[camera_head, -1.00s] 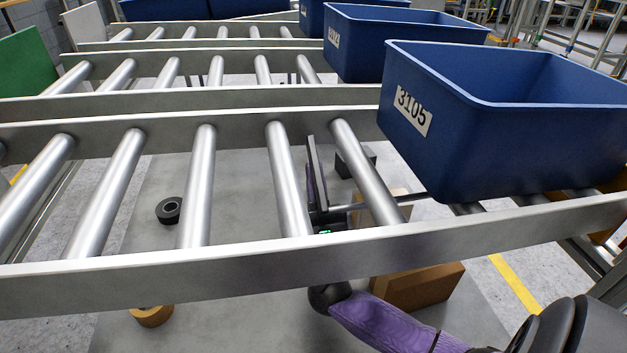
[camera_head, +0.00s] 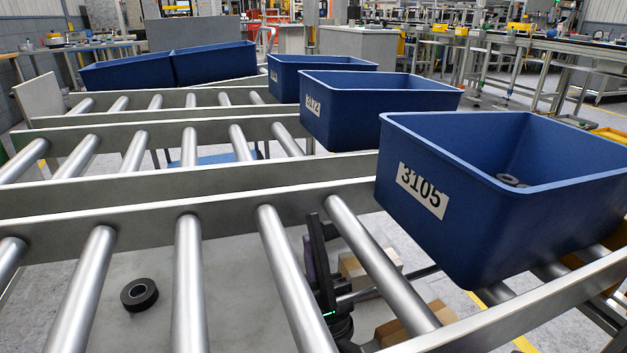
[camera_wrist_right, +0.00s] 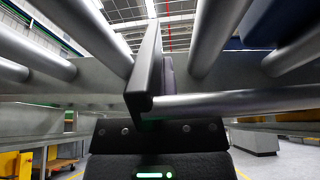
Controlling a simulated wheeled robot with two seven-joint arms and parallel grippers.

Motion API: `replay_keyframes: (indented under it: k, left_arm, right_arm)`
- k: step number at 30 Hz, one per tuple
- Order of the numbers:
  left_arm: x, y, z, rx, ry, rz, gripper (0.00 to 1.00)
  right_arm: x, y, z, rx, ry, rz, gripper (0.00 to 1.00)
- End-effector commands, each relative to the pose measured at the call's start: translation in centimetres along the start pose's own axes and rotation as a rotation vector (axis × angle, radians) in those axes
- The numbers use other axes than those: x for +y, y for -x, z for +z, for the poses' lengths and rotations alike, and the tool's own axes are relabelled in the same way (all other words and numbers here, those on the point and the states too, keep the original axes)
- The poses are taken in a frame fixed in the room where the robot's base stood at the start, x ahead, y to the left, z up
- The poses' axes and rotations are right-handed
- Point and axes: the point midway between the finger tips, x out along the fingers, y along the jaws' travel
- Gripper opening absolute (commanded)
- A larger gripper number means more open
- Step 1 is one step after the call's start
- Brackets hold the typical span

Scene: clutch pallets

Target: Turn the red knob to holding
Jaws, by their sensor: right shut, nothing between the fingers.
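No red knob shows in either view. My right gripper (camera_head: 312,232) is shut and empty. It points up through the roller conveyor, in the gap between two metal rollers (camera_head: 380,263), left of the blue bin marked 3105 (camera_head: 465,240). In the right wrist view, the dark fingers of my right gripper (camera_wrist_right: 150,50) stand upright together, with rollers on both sides and one roller crossing close beside them at the right. I cannot tell whether they touch that roller. My left gripper is not in view.
The conveyor's front rail (camera_head: 510,325) runs along the lower right. A black ring (camera_head: 139,294) lies below the rollers at left. Cardboard boxes (camera_head: 417,322) sit below, near my right gripper. More blue bins (camera_head: 380,105) stand behind, and workbenches and aisles lie farther back.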

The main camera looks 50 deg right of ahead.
Motion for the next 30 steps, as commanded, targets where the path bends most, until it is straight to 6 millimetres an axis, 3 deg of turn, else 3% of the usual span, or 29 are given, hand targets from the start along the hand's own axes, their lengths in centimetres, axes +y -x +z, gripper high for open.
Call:
replay_keyframes:
  k: [16, 30]
  left_arm:
    - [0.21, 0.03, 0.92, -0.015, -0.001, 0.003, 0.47]
    - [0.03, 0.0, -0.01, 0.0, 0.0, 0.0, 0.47]
  right_arm:
    - [0.01, 0.0, -0.04, 0.001, 0.0, 0.0, 0.0]
    - [0.01, 0.0, -0.04, 0.002, 0.0, 0.0, 0.0]
